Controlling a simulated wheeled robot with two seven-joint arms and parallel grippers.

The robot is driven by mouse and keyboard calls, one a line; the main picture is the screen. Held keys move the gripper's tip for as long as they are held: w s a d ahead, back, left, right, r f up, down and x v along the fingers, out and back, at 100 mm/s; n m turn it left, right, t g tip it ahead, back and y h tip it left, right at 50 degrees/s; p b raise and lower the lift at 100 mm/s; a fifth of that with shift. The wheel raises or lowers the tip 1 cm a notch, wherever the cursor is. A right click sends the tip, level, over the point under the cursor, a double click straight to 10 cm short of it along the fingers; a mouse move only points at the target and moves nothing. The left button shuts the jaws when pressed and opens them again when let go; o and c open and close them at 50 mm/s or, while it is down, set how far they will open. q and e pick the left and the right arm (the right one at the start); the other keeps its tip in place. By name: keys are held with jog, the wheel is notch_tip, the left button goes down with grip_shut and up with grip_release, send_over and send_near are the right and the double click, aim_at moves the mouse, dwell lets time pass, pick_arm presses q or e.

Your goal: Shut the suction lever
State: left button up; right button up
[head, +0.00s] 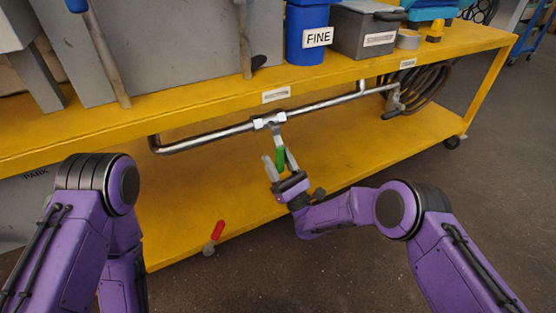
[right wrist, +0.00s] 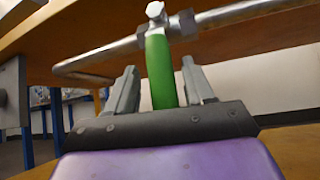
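A lever with a green handle (head: 280,158) hangs down from a valve (head: 269,121) on the metal pipe under the yellow bench top. A label above the valve is too small to read. My right gripper (head: 279,162) is open, its fingers on either side of the green handle. In the right wrist view the green handle (right wrist: 160,72) stands between the two fingers, with a clear gap on the left; contact on the right is unclear. The valve (right wrist: 157,18) shows above it. My left gripper is out of view.
A red-handled lever (head: 217,231) sits low at the front edge of the lower yellow shelf (head: 190,205). The metal pipe (head: 205,136) runs to a coiled dark hose (head: 425,88) at the right. A blue FINE container (head: 306,35) and a grey box (head: 362,30) stand on the bench.

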jog(key=shift+d, duration=0.1)
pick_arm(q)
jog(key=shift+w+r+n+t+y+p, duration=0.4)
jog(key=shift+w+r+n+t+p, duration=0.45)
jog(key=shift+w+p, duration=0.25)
pick_arm(e)
jog(key=v, duration=1)
jog(key=shift+s+f, duration=0.2)
jog(key=shift+f, duration=0.05)
